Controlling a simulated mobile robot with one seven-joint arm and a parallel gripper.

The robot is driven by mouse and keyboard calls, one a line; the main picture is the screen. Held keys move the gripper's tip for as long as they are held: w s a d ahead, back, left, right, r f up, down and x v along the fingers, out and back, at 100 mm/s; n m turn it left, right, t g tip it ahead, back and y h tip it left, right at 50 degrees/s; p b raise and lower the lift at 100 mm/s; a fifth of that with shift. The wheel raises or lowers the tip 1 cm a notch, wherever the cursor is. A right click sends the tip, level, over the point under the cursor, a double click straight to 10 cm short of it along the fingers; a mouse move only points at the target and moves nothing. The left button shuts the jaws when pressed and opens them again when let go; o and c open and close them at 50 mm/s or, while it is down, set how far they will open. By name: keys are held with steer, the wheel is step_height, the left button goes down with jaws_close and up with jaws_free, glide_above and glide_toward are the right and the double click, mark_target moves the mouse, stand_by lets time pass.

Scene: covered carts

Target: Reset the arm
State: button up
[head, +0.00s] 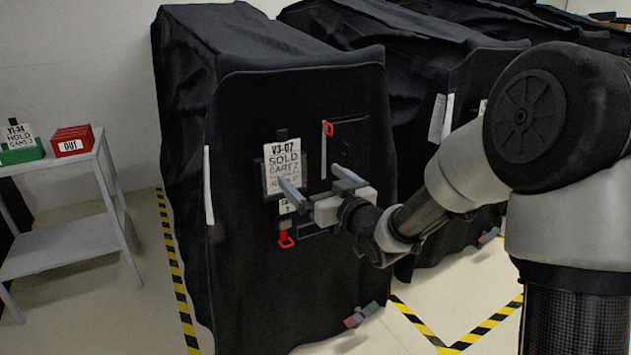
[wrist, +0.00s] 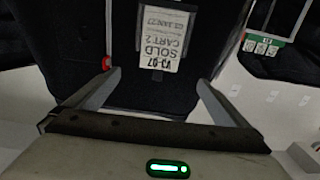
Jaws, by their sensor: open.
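My gripper (head: 306,186) is open and empty in front of a black covered cart (head: 240,200). Its two grey fingers point toward the cart's front, level with a white card (head: 284,160) reading "V3-07 SOLD CART 2". The card sits in a holder on the cover; one finger hides part of it in the head view. In the wrist view the same card (wrist: 160,45) shows upside down beyond the spread fingers (wrist: 155,95). I cannot tell whether a finger touches the cart. My arm reaches in from the right.
A grey side table (head: 70,255) at left holds a green box (head: 22,154) with a "HOLD" card and a red "OUT" box (head: 72,141). Red tags (head: 286,239) are on the cart front. More covered carts (head: 410,50) stand behind right. Striped floor tape (head: 175,270) runs beside the cart.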

stand_by(0.3)
steer(key=s+d+r+m+g+h, duration=0.1)
steer(key=s+d+m+g+h, duration=0.1)
steer(key=s+d+h, duration=0.45)
steer(key=s+d+r+m+g+h, duration=0.2)
steer(key=s+d+h, duration=0.1)
steer(key=s+d, duration=0.55)
steer(key=s+d+f+m+g, duration=0.1)
steer(key=s+d+f+g, duration=0.15)
steer(key=s, duration=0.75)
steer(key=s+d+f+m+g, duration=0.1)
steer(key=s+d+m+g, duration=0.15)
steer(key=s, duration=0.75)
step_height(320, 180, up, 27)
steer(key=p, duration=2.7)
steer(key=shift+d+r+n, duration=0.15)
steer(key=shift+r+n, duration=0.05)
steer(key=shift+n, duration=0.15)
steer(key=shift+s+h, duration=0.1)
steer(key=shift+h, duration=0.15)
